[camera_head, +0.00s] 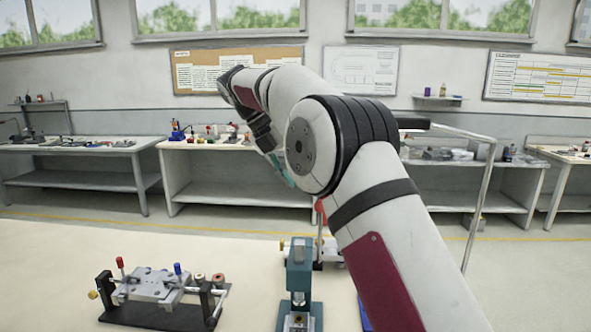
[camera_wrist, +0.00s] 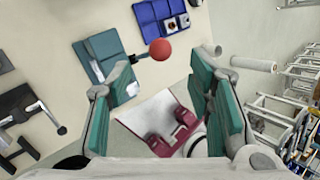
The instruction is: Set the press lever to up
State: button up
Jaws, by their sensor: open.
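The press (camera_head: 298,285) is a teal upright device on the cream table, at bottom centre in the head view. Its lever has a red ball knob (camera_head: 321,205), which shows high beside the press and is partly covered by my arm. In the wrist view the red knob (camera_wrist: 160,49) is beyond the fingertips, and its short rod runs left towards the teal press body (camera_wrist: 105,58). The lever's exact angle is hard to tell. My gripper (camera_wrist: 163,78) is open and empty, with teal pads spread apart. In the head view my gripper (camera_head: 281,172) is above the knob, partly hidden by my arm.
A clamp fixture (camera_head: 158,290) with red and blue handles stands left of the press. A blue tray (camera_wrist: 160,18) with small parts lies beyond the knob in the wrist view. Another small device stands behind the press. Benches line the back wall.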

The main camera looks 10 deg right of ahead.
jog(key=shift+v, duration=0.85)
jog(key=s+d+r+m+t+y, duration=0.2)
jog(key=s+m, duration=0.5)
jog(key=s, duration=0.3)
jog(key=s+d+r+m+t+y, duration=0.1)
jog(key=s+d+r+m, duration=0.15)
jog(key=s+m, duration=0.55)
jog(key=s+f+m+t+y, duration=0.1)
jog(key=s+f+m, duration=0.5)
jog(key=s, duration=0.4)
jog(key=s+f+m+t+y, duration=0.1)
jog(key=s+f+m+y, duration=0.1)
jog(key=s+f+m, duration=0.4)
jog(key=s+m, duration=0.2)
jog(key=s, duration=0.3)
jog(key=shift+a+t+y, duration=0.25)
jog(key=shift+t+y, duration=0.05)
jog(key=shift+t, duration=0.1)
